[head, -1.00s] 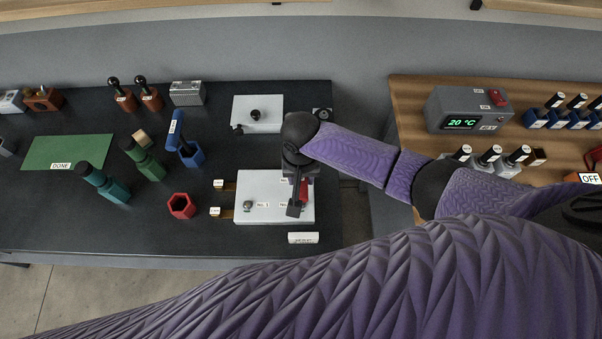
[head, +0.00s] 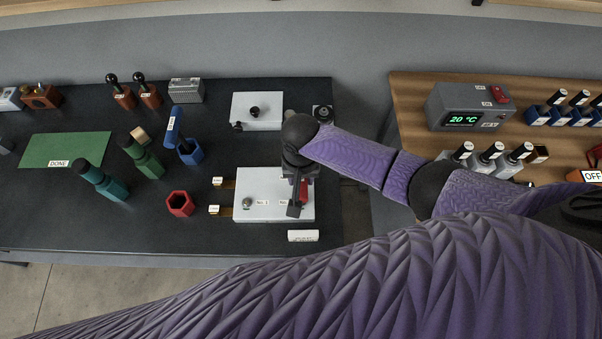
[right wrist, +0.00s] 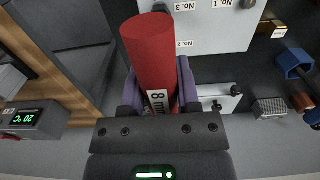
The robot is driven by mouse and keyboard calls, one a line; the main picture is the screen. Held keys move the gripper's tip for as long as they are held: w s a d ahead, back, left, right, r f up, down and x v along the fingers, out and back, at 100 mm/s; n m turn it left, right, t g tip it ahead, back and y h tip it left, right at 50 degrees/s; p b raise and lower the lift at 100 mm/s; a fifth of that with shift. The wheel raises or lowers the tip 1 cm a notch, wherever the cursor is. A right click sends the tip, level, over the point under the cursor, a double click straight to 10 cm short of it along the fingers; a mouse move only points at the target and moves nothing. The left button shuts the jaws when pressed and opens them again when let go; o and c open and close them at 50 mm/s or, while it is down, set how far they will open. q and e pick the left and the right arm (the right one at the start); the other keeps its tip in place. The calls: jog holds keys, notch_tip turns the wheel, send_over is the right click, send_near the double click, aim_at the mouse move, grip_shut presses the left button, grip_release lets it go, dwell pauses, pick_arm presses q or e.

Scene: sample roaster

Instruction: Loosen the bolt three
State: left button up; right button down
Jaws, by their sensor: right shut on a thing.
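My right gripper (head: 298,203) is over the right side of a white plate (head: 260,182). It is shut on a red cylindrical tool (head: 304,190), marked "8 mm" in the right wrist view (right wrist: 149,55). The tool's far end is beside the "No. 3" label (right wrist: 185,6); bolt three itself is hidden, and I cannot tell whether the tool touches it. A bolt (head: 247,202) shows at the plate's left, near the "No. 1" label (head: 262,202). My left gripper is not in view.
An empty-looking red hexagonal holder (head: 180,205) stands left of the plate. A green "DONE" mat (head: 65,148) lies beyond. A second white plate (head: 257,107) is behind.

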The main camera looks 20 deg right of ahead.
jog(key=shift+f+b, duration=0.35)
jog(key=shift+f, duration=0.4)
